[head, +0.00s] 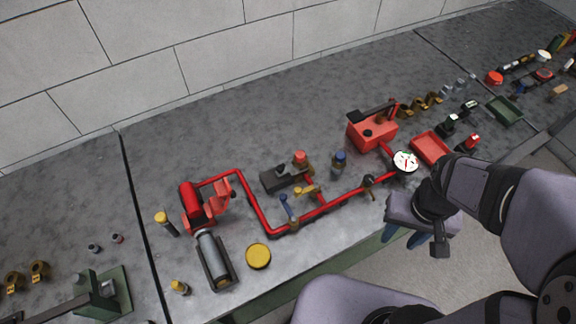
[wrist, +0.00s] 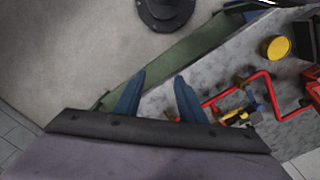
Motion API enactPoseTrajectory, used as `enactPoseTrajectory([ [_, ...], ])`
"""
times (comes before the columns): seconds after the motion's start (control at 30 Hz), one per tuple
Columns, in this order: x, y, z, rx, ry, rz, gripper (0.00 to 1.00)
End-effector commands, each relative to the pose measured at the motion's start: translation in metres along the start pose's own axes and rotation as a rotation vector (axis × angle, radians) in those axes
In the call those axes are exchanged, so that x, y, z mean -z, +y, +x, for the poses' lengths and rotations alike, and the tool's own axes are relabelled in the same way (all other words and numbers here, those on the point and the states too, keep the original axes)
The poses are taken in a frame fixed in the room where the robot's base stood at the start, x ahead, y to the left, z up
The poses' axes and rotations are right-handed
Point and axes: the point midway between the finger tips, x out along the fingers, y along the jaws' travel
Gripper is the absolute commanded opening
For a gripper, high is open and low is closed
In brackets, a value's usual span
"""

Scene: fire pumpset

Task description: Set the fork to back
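I cannot tell for sure which part is the fork. A dark grey block (head: 272,180) with a slim dark piece on top sits near the middle of the bench, beside a red-capped fitting (head: 300,158). A blue-handled valve (head: 286,206) and a yellow-handled valve (head: 305,191) are on the red pipe (head: 262,212). My gripper (head: 401,240) is off the bench's front edge, to the right of these parts and apart from them. In the wrist view, the blue fingers of my gripper (wrist: 160,80) are spread with nothing between them.
The pipe links a red pump (head: 192,203) to a red box (head: 371,133) with a black lever, past a white gauge (head: 405,161). A grey cylinder (head: 213,258) and yellow disc (head: 258,256) lie at front. A red tray (head: 431,148) is at right. The bench's back strip is clear.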

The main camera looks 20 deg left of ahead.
Motion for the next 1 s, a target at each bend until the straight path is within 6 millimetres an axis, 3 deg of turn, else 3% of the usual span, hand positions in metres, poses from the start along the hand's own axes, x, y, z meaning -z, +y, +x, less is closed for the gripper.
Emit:
enactPoseTrajectory([
  [0.23, 0.021, -0.011, -0.001, 0.000, 0.000, -0.004, 0.37],
  [0.43, 0.077, -0.051, -0.002, 0.000, 0.000, -0.009, 0.37],
  [0.57, 0.117, -0.097, 0.000, 0.000, -0.002, -0.009, 0.37],
  [0.7, 0.150, -0.157, 0.005, -0.001, -0.003, -0.008, 0.37],
  [0.83, 0.168, -0.216, 0.013, -0.001, -0.003, -0.006, 0.37],
  [1.0, 0.174, -0.280, 0.022, -0.001, -0.002, -0.001, 0.37],
])
